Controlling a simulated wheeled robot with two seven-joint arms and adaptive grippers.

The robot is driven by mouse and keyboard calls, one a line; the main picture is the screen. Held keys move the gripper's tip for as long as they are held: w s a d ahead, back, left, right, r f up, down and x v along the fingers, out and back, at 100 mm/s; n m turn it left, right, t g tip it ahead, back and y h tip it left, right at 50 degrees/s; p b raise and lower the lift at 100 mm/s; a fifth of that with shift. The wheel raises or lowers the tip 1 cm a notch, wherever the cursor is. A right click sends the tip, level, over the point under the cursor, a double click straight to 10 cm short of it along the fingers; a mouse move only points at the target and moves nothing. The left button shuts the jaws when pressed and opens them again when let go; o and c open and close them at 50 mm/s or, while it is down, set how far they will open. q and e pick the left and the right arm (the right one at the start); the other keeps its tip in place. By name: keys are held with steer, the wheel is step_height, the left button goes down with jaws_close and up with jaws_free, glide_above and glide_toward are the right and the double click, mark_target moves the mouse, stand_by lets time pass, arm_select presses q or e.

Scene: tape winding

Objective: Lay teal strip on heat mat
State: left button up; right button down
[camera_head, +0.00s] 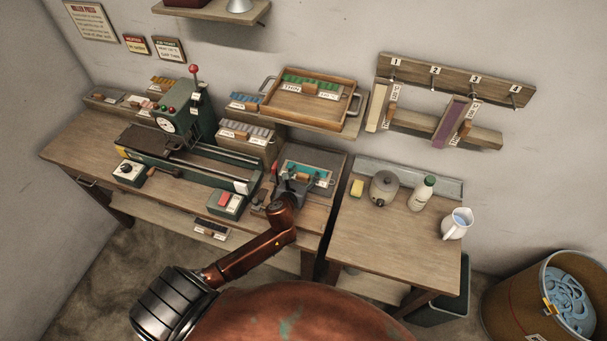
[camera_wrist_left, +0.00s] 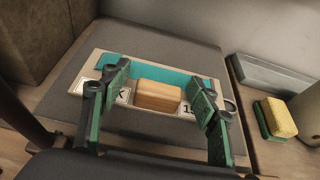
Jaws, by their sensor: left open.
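The teal strip (camera_head: 316,177) lies on a pale backing with printed labels, on a dark grey mat (camera_head: 327,160) at the right end of the long workbench; I take this to be the heat mat. In the left wrist view the strip (camera_wrist_left: 160,75) runs along the far edge of the backing, and a wooden block (camera_wrist_left: 158,95) stands up from the backing's middle. My left gripper (camera_head: 296,178) is over the mat's near part. In the wrist view its green fingers (camera_wrist_left: 160,108) are open, one on each side of the block, with gaps. My right gripper is not in view.
A green machine (camera_head: 187,120) stands left on the bench. Strip racks and a wooden tray (camera_head: 312,98) are behind. The right-hand table holds a sponge (camera_head: 357,188), a round pot (camera_head: 384,186), a bottle (camera_head: 421,194) and a jug (camera_head: 457,223); its front is clear.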

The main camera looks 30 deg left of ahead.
arm_select(q)
steer(key=shift+s, duration=0.2)
steer(key=v, duration=1.1)
steer(key=shift+s+d+r, duration=0.15)
steer(key=shift+s, duration=0.15)
